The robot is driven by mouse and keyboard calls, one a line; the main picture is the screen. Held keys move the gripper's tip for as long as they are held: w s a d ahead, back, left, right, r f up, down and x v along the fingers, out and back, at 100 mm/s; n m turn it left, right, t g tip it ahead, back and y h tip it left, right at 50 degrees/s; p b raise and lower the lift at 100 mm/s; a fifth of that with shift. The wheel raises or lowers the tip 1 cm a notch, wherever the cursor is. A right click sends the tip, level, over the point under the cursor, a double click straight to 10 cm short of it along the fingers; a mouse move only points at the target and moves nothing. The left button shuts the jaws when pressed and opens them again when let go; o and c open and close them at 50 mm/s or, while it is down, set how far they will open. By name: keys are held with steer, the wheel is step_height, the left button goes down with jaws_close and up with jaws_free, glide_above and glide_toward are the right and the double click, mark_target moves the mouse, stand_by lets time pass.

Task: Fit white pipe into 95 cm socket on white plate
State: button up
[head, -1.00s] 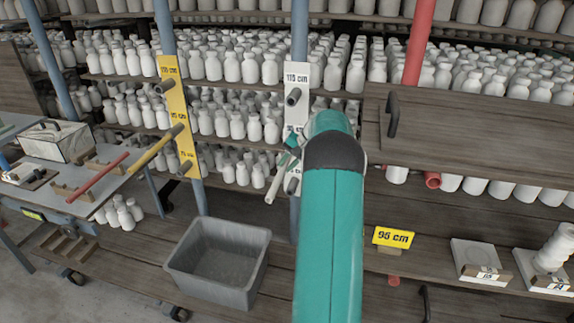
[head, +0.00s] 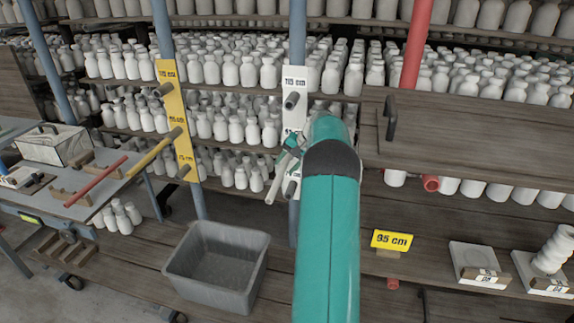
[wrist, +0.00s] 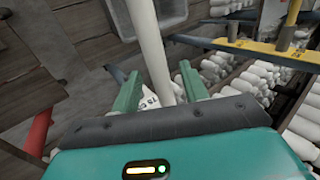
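The white plate (head: 294,115) hangs on a blue post, with a 115 cm socket peg (head: 291,100) at its top and another peg (head: 290,188) low down. Its middle label is partly covered by my gripper. My gripper (head: 288,150) is at the middle of the plate. The white pipe (head: 273,188) slants down and left from there, toward the camera. In the wrist view the white pipe (wrist: 151,40) runs between the two green fingers of my gripper (wrist: 158,85), with gaps on both sides. The pipe's plate end and the middle socket are hidden.
A yellow plate (head: 169,80) on the post to the left bears a yellow pipe (head: 150,155). A red pipe (head: 95,181) lies on the left bench. A grey bin (head: 218,270) stands below. A yellow 95 cm sign (head: 391,240) is at right; bottle shelves fill the back.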

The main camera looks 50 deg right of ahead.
stand_by(0.3)
steer(key=v, duration=1.3)
steer(key=shift+s+r, duration=0.2)
steer(key=shift+r, duration=0.15)
steer(key=shift+d, duration=0.15)
